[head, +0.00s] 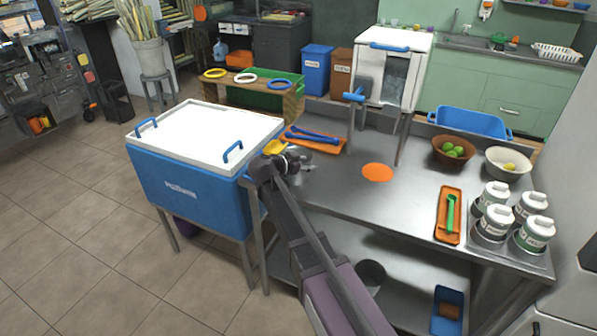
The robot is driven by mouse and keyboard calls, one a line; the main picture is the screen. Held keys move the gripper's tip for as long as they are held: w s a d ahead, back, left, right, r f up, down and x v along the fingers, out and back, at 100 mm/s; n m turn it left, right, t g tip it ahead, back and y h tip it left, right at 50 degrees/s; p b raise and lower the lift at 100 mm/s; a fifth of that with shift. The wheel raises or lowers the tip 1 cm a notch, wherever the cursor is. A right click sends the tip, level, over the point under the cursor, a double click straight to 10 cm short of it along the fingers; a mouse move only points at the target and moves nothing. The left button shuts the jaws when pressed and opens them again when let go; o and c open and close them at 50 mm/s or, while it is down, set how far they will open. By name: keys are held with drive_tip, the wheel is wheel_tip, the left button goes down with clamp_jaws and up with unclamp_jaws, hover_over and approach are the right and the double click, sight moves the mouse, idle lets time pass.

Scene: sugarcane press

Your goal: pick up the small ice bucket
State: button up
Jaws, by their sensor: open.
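No container is clearly labelled as the small ice bucket, and I cannot tell which one it is. A small grey metal container (380,119) stands under the white cabinet with a blue lever (392,55), partly hidden by its leg. A round grey vessel (371,273) is on the lower shelf, partly hidden behind my arm. My gripper (294,160) is open over the left end of the steel table, beside the blue cooler with the white lid (205,130). A yellow scoop (275,147) is close to the gripper; contact is unclear.
An orange tray with blue tongs (314,140) lies behind my gripper. The steel table (340,185) has free room around an orange disc (377,172). Bowls (453,152), a blue tub (470,122), an orange tray (449,222) and several lidded jars (535,233) fill its right side.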

clamp_jaws()
drive_tip(key=shift+r, duration=0.1)
idle(0.4)
drive_tip(key=shift+r+p, duration=1.75)
drive_tip(key=shift+p, duration=0.05)
drive_tip(key=s+d+r+p, duration=0.1)
drive_tip(key=s, duration=1.5)
drive_tip(key=shift+r, duration=0.2)
